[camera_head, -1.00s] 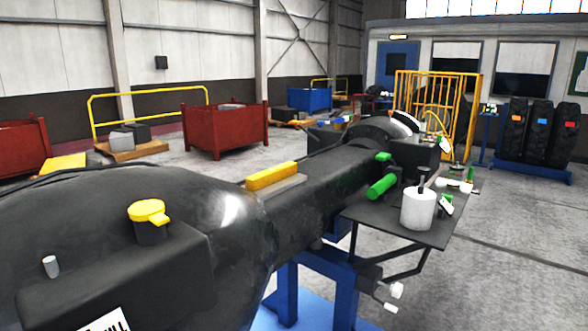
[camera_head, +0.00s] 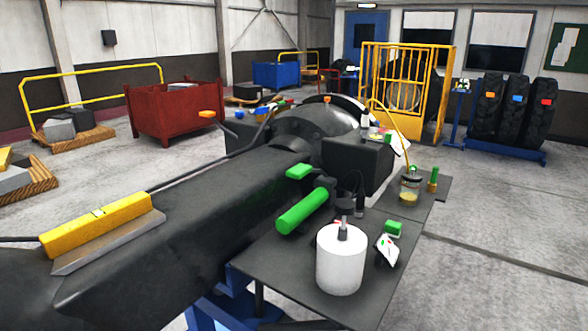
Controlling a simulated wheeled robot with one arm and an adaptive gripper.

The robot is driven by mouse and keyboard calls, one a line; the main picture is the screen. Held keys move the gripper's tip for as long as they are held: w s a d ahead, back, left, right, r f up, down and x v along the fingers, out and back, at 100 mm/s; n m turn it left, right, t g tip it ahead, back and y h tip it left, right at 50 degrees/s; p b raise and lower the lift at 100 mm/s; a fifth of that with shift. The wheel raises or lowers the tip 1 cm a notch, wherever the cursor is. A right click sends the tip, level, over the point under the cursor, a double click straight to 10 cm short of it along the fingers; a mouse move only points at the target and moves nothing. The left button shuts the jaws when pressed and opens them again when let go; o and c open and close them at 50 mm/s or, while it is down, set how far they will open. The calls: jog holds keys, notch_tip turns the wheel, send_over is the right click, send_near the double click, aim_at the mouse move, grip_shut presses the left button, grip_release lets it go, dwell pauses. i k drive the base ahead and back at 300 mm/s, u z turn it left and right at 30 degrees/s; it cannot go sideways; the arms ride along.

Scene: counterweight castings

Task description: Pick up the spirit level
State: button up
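The spirit level (camera_head: 98,224) is a yellow bar with a small vial window near its middle. It lies at the left on the long dark casting (camera_head: 215,207), along a grey metal strip (camera_head: 110,243). I cannot tell whether it rests on the strip or just behind it. Nothing touches it from above. My gripper is not in the head view.
A dark side shelf (camera_head: 292,272) carries a white cylinder (camera_head: 340,262) with a dark handle. A green cylinder (camera_head: 302,211) and green block (camera_head: 299,171) are near the casting. A red bin (camera_head: 178,112) and yellow cage (camera_head: 405,95) stand behind. Grey floor is clear at right.

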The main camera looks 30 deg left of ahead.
aim_at(56, 243)
jog(key=i, duration=1.95)
jog(key=u, duration=3.65)
jog(key=i, duration=0.5)
